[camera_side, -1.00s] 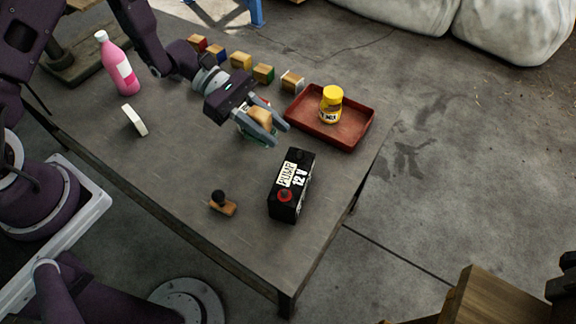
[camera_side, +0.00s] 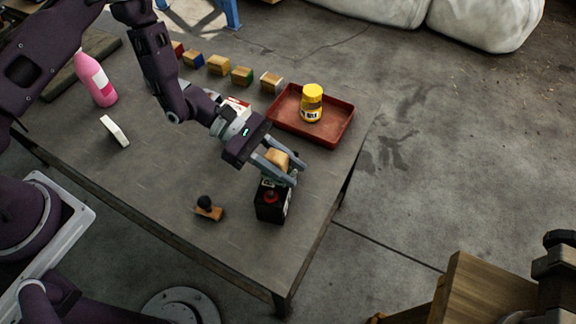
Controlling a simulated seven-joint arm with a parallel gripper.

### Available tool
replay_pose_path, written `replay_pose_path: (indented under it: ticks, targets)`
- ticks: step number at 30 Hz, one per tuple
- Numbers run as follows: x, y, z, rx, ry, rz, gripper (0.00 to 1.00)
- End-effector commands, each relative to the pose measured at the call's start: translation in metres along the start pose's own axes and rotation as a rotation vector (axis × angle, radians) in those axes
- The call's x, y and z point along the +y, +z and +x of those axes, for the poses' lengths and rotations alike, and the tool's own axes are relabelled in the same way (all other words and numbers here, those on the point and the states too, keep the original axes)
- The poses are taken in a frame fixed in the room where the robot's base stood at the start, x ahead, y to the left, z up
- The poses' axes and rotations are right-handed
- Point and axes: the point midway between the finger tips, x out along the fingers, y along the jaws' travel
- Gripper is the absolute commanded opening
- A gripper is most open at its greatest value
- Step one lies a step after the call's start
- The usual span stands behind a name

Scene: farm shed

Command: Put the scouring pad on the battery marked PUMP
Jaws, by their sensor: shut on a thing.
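The scouring pad (camera_side: 277,158), tan with a bit of green showing at its lower edge, is between the fingers of my gripper (camera_side: 283,169). The gripper is shut on it. The black battery (camera_side: 270,210) stands upright on the table, with a red terminal at its near end. My gripper and the pad are over the far part of the battery and hide most of its top and the PUMP label. I cannot tell whether the pad touches the battery.
A red tray (camera_side: 330,137) holding a yellow jar (camera_side: 311,103) is behind the battery. A wooden stamp (camera_side: 209,209) lies to its left. A white block (camera_side: 115,131), pink bottle (camera_side: 95,80), red-white box (camera_side: 236,107) and several wooden blocks (camera_side: 242,75) stand farther off. The front table is clear.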

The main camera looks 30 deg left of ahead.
Motion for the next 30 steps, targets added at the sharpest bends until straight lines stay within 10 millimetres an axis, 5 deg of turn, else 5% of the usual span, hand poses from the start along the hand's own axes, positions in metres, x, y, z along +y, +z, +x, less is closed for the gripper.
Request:
replay_pose_path:
  ticks: [4, 5, 8, 19, 30]
  targets:
    - [0.000, -0.002, 0.001, 0.000, 0.000, -0.001, 0.00]
    - [0.000, -0.003, 0.001, 0.000, 0.000, 0.000, 0.31]
    - [0.000, -0.002, 0.001, 0.000, 0.000, 0.000, 0.50]
    - [0.001, 0.001, -0.004, 0.000, 0.002, -0.001, 0.51]
    - [0.001, 0.000, -0.097, 0.001, 0.004, -0.001, 0.51]
